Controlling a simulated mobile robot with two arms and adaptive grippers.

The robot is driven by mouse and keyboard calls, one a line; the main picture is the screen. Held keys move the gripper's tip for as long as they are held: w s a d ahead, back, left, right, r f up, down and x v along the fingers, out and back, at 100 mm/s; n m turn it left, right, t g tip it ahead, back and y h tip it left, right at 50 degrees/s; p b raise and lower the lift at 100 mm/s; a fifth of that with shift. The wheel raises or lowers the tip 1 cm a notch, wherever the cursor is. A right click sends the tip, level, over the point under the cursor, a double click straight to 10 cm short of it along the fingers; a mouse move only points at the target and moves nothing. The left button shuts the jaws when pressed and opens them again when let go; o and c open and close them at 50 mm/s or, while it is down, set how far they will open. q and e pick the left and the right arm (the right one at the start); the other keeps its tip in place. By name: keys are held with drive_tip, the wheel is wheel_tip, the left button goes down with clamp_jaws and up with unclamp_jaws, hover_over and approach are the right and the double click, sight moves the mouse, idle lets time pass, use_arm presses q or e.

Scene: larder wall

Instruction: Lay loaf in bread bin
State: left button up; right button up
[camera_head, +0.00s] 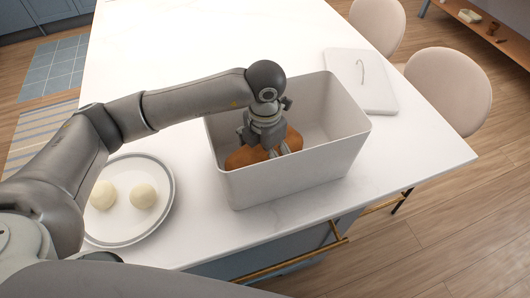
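The brown loaf (240,158) is inside the white, open-topped bread bin (310,170), at its left end. My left gripper (266,147) reaches down into the bin from above, with its fingers at the loaf. The fingers partly cover the loaf, and I cannot tell whether they press on it or stand open around it. The bin's near wall hides the underside of the loaf, so I cannot see whether it touches the bin floor. My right gripper is not in view.
A grey-rimmed plate (125,228) with two pale round dough balls (143,196) stands left of the bin. A flat white lid (360,80) with a curved handle lies behind it to the right. Two chairs (450,88) stand beyond the white counter (200,30). The counter's far part is clear.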

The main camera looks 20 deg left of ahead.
use_arm(q)
drive_tip(key=shift+r, duration=0.15)
wheel_tip(320, 180, up, 11)
drive_tip(key=b, duration=0.2)
drive_tip(key=shift+b, duration=0.35)
drive_tip(key=shift+r, duration=0.5)
drive_tip(key=shift+r, duration=0.1)
